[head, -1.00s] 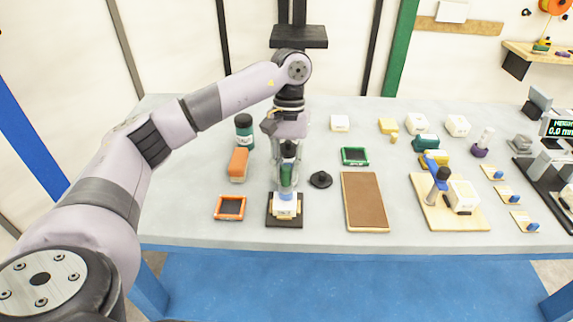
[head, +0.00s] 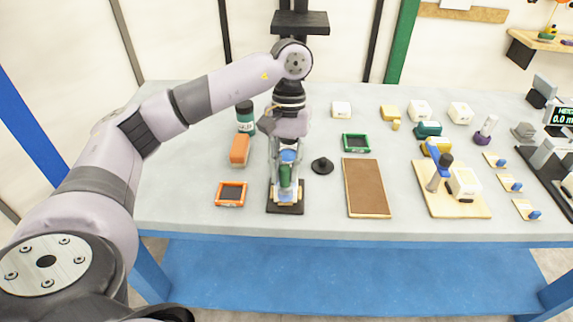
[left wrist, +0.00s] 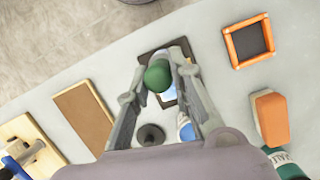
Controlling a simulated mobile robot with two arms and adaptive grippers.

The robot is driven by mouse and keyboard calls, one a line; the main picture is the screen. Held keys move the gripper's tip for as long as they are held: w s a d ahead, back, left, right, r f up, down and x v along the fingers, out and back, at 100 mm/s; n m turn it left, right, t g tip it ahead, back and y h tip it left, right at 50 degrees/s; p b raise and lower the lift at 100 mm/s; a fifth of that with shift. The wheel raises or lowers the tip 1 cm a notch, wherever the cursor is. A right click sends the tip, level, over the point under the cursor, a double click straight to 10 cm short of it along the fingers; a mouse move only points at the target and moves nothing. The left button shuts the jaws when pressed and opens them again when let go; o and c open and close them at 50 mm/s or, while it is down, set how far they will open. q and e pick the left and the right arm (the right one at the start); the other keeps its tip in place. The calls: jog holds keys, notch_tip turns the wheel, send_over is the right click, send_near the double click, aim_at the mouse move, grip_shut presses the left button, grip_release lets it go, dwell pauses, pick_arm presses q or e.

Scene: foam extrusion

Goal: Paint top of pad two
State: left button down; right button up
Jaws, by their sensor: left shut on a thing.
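My left gripper (head: 285,190) points down over a dark base plate (head: 285,209) near the table's front. It is shut on an upright green-handled tool (head: 285,176), whose rounded green top (left wrist: 158,76) shows between the fingers in the left wrist view. A pale blue and white pad (left wrist: 175,62) sits on the dark plate below, partly hidden by tool and fingers. Whether the tool's tip touches the pad cannot be told. A blue-topped item (left wrist: 186,128) shows close behind the fingers. My right gripper is not in view.
Beside the gripper stand an orange frame (head: 231,194), an orange block (head: 240,150), a labelled jar (head: 245,118) and a black knobbed disc (head: 322,166). Right are a brown board (head: 367,187), a green frame (head: 355,143) and a wooden board (head: 430,203). Table between orange frame and plate is clear.

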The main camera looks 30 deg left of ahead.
pick_arm(q)
jog(key=shift+a+f, duration=0.1)
jog(key=shift+f, duration=0.05)
jog(key=shift+w+a+b, duration=0.45)
jog(key=shift+w+b, duration=0.05)
jog(key=shift+w, duration=0.25)
jog(key=shift+w+a, duration=0.6)
jog(key=shift+w, duration=0.35)
jog(key=shift+w+a, duration=0.1)
jog(key=shift+s+d+b, duration=0.45)
jog(key=shift+s+d, duration=0.15)
jog(key=shift+s, duration=0.3)
jog(key=shift+s+d, duration=0.35)
jog(key=shift+s, duration=0.25)
jog(key=shift+s+d, duration=0.25)
jog(key=shift+s, duration=0.1)
